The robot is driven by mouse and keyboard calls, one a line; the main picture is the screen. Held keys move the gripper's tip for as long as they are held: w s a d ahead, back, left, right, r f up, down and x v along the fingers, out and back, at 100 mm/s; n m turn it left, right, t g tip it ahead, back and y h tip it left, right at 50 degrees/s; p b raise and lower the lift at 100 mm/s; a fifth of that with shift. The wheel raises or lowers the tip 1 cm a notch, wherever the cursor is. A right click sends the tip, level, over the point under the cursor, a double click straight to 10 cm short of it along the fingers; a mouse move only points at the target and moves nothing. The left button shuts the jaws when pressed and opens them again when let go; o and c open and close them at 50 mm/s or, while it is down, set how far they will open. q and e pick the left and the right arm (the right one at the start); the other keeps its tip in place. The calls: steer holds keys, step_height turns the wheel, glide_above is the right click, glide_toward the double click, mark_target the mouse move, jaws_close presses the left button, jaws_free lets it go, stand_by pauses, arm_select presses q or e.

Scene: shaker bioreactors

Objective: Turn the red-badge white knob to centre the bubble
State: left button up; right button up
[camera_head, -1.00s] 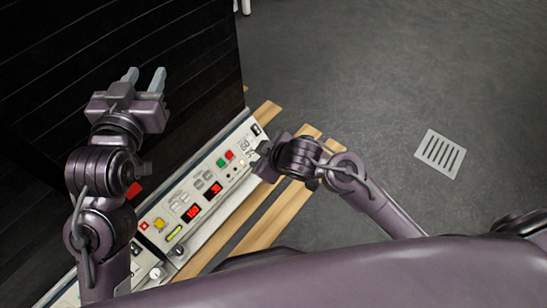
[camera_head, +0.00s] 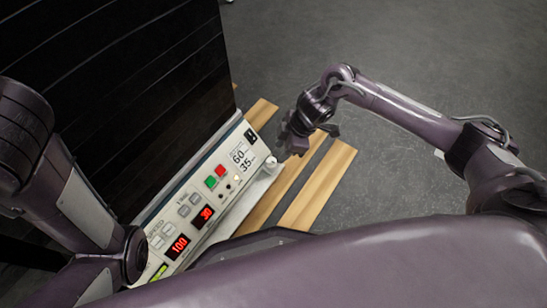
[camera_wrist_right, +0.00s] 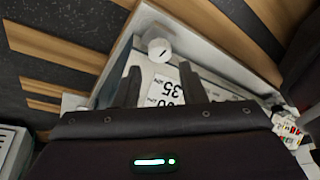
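A white knob (camera_head: 270,162) with a dark pointer line sits at the right end of the control panel (camera_head: 222,200). It shows in the right wrist view (camera_wrist_right: 160,48) just beyond the fingertips; I see no red badge on it. My right gripper (camera_head: 285,143) is beside this knob. In the right wrist view its two fingers (camera_wrist_right: 159,70) are apart with nothing between them. A yellow-green strip (camera_head: 160,272), perhaps the bubble vial, is at the panel's lower left; no bubble can be made out. My left gripper is outside the head view.
The panel has red displays (camera_head: 203,216), a green button (camera_head: 211,182) and a red button (camera_head: 221,170). A tall black slatted wall (camera_head: 120,90) rises behind it. Wooden slats (camera_head: 318,185) lie on the right. Grey floor (camera_head: 400,50) beyond is clear.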

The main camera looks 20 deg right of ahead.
mark_target(273, 161)
steer(key=b+x, duration=0.3)
steer(key=x, duration=0.2)
steer(key=shift+d, duration=0.1)
steer(key=shift+a+f+b, duration=0.3)
steer(key=shift+f+b, duration=0.1)
steer(key=shift+f, duration=0.05)
steer(key=shift+w, duration=0.1)
